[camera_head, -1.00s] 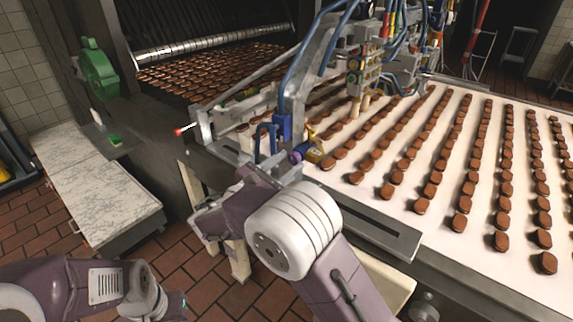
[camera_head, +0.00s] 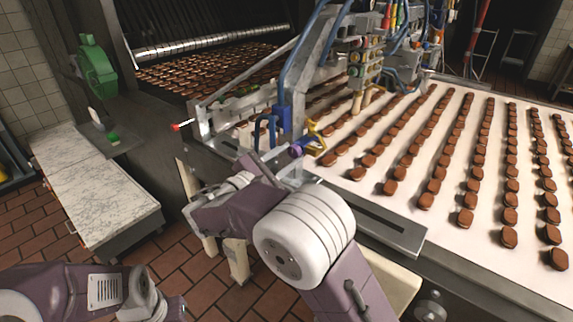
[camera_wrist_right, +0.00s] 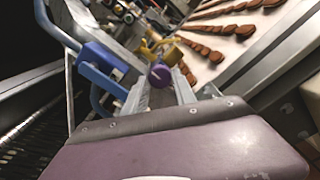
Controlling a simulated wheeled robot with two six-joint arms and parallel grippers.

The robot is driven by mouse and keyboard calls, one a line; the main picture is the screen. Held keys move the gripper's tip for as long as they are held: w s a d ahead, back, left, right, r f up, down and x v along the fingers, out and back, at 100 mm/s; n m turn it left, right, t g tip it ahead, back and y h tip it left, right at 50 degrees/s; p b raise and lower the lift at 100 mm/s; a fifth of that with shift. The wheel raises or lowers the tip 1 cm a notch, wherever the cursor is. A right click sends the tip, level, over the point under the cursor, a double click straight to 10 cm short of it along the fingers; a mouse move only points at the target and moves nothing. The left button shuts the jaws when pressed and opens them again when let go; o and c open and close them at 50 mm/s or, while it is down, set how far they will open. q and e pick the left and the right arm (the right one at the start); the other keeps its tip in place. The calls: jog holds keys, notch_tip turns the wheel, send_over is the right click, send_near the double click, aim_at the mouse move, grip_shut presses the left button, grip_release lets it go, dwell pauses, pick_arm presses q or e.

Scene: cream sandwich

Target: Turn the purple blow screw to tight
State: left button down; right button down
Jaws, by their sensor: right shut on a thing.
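The purple blow screw (camera_head: 296,151) is a small round knob at the near edge of the machine, beside a yellow metal part (camera_head: 314,138). In the right wrist view the purple knob (camera_wrist_right: 160,75) sits between the ends of my two grey fingers, in front of the yellow part (camera_wrist_right: 170,54). My right gripper (camera_head: 297,161) is shut on the purple screw, and its fingers partly hide it. How tight the screw is cannot be told. Only part of my left arm shows at the lower left; its gripper is not in view.
A blue bracket (camera_head: 268,132) stands just left of the screw, close to my right fingers. The white conveyor (camera_head: 400,205) with rows of brown biscuits runs to the right. Hoses and nozzles (camera_head: 365,75) hang behind. A marble-topped table (camera_head: 95,195) stands at left.

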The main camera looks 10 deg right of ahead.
jog(key=m+b, duration=1.3)
jog(key=b, duration=0.1)
jog(key=shift+f+m, duration=0.25)
jog(key=shift+m, duration=0.15)
jog(key=shift+r+m+b, duration=0.2)
jog(key=shift+m+b, duration=1.5)
jog(key=shift+m, duration=0.2)
jog(key=c, duration=1.3)
grip_release()
jog(key=shift+r, duration=0.1)
jog(key=p+v, duration=0.2)
jog(key=v, duration=0.7)
